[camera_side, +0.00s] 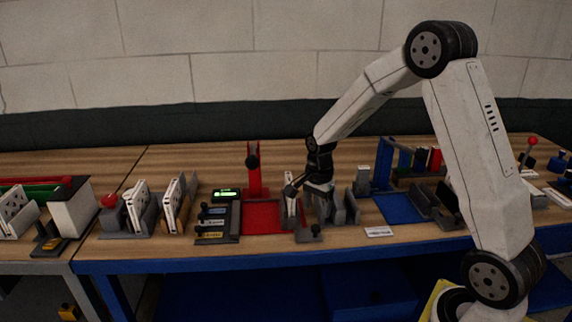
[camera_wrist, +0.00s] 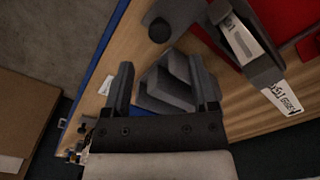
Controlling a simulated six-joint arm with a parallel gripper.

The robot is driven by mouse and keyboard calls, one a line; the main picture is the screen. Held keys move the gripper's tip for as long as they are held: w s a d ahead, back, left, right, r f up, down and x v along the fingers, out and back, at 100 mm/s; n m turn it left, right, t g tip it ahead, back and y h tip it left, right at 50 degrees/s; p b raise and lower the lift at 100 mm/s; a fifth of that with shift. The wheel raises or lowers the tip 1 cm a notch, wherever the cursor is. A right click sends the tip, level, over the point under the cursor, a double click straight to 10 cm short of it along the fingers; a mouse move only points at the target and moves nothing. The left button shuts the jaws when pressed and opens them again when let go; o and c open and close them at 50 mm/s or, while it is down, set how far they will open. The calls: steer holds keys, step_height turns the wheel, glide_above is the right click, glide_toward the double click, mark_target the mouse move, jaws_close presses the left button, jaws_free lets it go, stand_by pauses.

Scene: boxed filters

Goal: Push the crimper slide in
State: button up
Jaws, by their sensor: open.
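A low grey fixture (camera_side: 305,233) with a black knob (camera_side: 315,230) stands at the front of the bench, right of the red mat; it appears to be the crimper, but I cannot tell its slide apart with certainty. A pale boxed piece (camera_side: 291,206) stands upright in it. In the wrist view the black knob (camera_wrist: 159,30) is beyond my fingers and the pale piece (camera_wrist: 243,40) sits in a dark grey frame at upper right. My gripper (camera_side: 303,186) is just above this area. In the wrist view my gripper (camera_wrist: 161,62) is open, its fingers apart and holding nothing visible.
Grey angled holders (camera_wrist: 168,85) show between and below my fingers. The red mat (camera_side: 262,217) is left of the fixture. A red upright press (camera_side: 255,170) stands behind it. A blue mat (camera_side: 400,208) lies to the right.

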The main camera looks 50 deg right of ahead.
mark_target(316, 226)
steer(key=shift+f, duration=3.15)
jaws_close()
